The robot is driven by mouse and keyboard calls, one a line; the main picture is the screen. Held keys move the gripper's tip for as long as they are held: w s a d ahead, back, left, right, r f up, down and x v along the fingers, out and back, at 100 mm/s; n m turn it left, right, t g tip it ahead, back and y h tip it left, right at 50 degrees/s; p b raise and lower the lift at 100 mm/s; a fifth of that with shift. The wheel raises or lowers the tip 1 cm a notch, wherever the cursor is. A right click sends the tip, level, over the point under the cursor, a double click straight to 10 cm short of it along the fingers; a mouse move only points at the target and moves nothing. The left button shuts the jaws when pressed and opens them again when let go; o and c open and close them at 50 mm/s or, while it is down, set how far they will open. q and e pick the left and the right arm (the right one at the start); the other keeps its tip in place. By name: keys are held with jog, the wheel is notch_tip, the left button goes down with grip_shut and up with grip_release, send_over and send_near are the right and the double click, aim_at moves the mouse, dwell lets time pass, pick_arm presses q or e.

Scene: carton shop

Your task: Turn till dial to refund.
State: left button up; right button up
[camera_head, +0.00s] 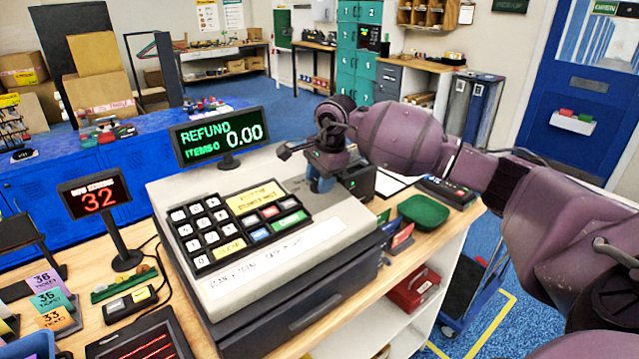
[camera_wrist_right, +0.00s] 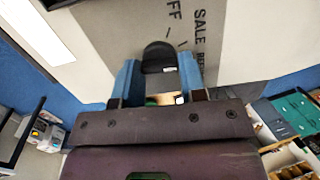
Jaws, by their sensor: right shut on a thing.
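The till (camera_head: 290,255) stands on the wooden counter, and its green display (camera_head: 220,136) reads REFUND, 0.00. My right gripper (camera_head: 321,184) reaches down onto the right part of the till's top. In the right wrist view, my right gripper (camera_wrist_right: 160,80) has its blue fingers on either side of the black dial (camera_wrist_right: 158,56) and is shut on it. The labels SALE and OFF and the start of another word show on the grey plate (camera_wrist_right: 110,35) around the dial. In the head view my gripper hides the dial. My left gripper is not in view.
A red number display (camera_head: 95,195) stands left of the till. Ticket cards (camera_head: 50,300) lie at the front left. A green dish (camera_head: 424,212) and a card terminal (camera_head: 447,191) lie on the counter right of the till. Blue floor lies beyond the counter.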

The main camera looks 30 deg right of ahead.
jog(key=shift+m+b, duration=0.5)
jog(key=shift+m, duration=1.1)
jog(key=o, duration=0.9)
jog(key=shift+s, duration=0.1)
jog(key=shift+d+r, duration=0.1)
jog(key=shift+r, duration=0.45)
jog(key=v, duration=0.9)
jog(key=shift+s+r+b, duration=0.3)
jog(key=shift+r+b, duration=0.05)
jog(key=shift+b, duration=0.05)
